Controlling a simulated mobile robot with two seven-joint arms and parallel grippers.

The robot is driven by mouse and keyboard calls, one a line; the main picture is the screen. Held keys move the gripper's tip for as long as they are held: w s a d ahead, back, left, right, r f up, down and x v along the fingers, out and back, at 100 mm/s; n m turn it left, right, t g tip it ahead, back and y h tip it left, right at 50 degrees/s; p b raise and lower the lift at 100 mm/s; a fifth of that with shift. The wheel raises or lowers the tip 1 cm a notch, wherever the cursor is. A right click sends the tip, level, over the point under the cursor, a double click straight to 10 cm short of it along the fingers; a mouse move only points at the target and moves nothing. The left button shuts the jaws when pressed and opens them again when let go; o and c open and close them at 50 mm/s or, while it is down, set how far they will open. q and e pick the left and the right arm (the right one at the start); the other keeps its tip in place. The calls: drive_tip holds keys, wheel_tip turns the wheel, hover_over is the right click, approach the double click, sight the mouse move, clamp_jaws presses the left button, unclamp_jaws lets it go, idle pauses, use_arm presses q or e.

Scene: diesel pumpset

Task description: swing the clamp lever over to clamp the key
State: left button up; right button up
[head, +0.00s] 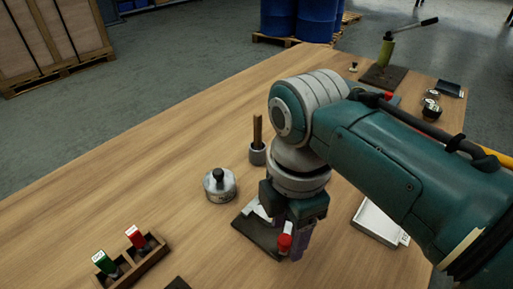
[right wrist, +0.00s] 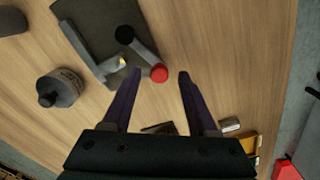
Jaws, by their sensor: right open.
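The clamp stands on a dark base plate (head: 247,232), mostly below my right gripper in the head view. Its lever ends in a red knob (head: 284,243). In the right wrist view, the grey lever (right wrist: 142,53) runs from a black pivot (right wrist: 124,35) to the red knob (right wrist: 159,73). A small brass-coloured spot, perhaps the key (right wrist: 122,62), shows beside the lever. My right gripper (right wrist: 160,77) is open; the knob appears between its two purple fingertips, and I cannot tell whether they touch it. My right arm hides part of the clamp in the head view.
A grey round weight with a black knob (head: 219,186) stands left of the clamp. A cup with a wooden handle (head: 257,152) stands behind it. A wooden holder (head: 150,262) with green and red pieces is at front left. A white tray (head: 375,222) lies right.

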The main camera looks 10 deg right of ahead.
drive_tip(key=shift+f, duration=0.4)
clamp_jaws()
idle(1.2)
